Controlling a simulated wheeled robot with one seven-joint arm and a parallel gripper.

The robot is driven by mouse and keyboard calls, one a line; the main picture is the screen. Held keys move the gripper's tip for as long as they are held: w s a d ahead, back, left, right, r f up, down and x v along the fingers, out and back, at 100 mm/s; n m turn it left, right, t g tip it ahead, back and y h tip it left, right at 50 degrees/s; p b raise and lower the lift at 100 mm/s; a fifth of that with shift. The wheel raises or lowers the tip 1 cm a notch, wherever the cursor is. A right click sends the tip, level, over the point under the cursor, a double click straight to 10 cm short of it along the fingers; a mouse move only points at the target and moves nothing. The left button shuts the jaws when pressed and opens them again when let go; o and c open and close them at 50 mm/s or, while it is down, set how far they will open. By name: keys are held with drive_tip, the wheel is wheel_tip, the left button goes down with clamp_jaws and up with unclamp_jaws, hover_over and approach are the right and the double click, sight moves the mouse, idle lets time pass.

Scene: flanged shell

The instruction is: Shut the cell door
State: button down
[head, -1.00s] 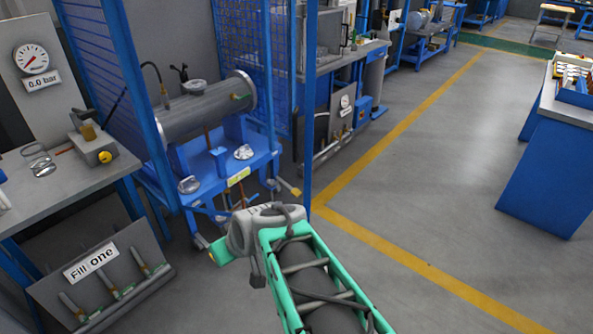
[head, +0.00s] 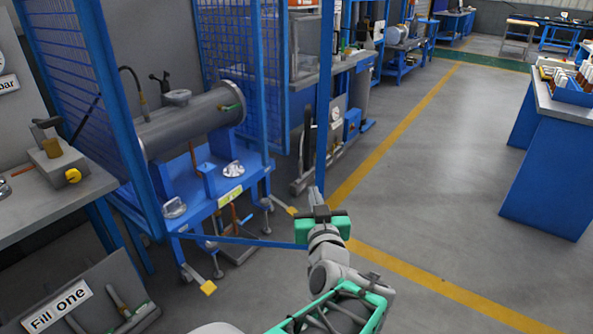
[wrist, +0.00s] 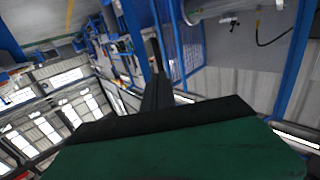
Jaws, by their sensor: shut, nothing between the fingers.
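The cell is a blue frame with mesh side panels around a grey cylindrical shell (head: 190,118) on a blue stand. A tall blue upright (head: 325,90) and a low blue bar (head: 240,240) look like the outer edge and bottom of the cell door (head: 325,130). The area between them is see-through. How far the door stands from its frame I cannot tell. My gripper (head: 318,197) is shut and empty at the lower part of the upright. It overlaps the upright in the head view; touching or apart is unclear. Its dark fingers (wrist: 157,88) also show in the wrist view.
The stand's yellow-tipped foot (head: 207,287) juts out low. A blue table (head: 560,160) stands at right. The floor between is clear.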

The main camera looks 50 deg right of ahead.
sight(307, 158)
drive_tip(key=p+x, duration=0.1)
drive_tip(key=x, duration=0.6)
drive_tip(key=p+x, duration=0.1)
drive_tip(key=x, duration=0.5)
drive_tip(key=shift+w+d+r, duration=0.15)
drive_tip(key=shift+d+r, duration=0.05)
drive_tip(key=shift+d, duration=0.3)
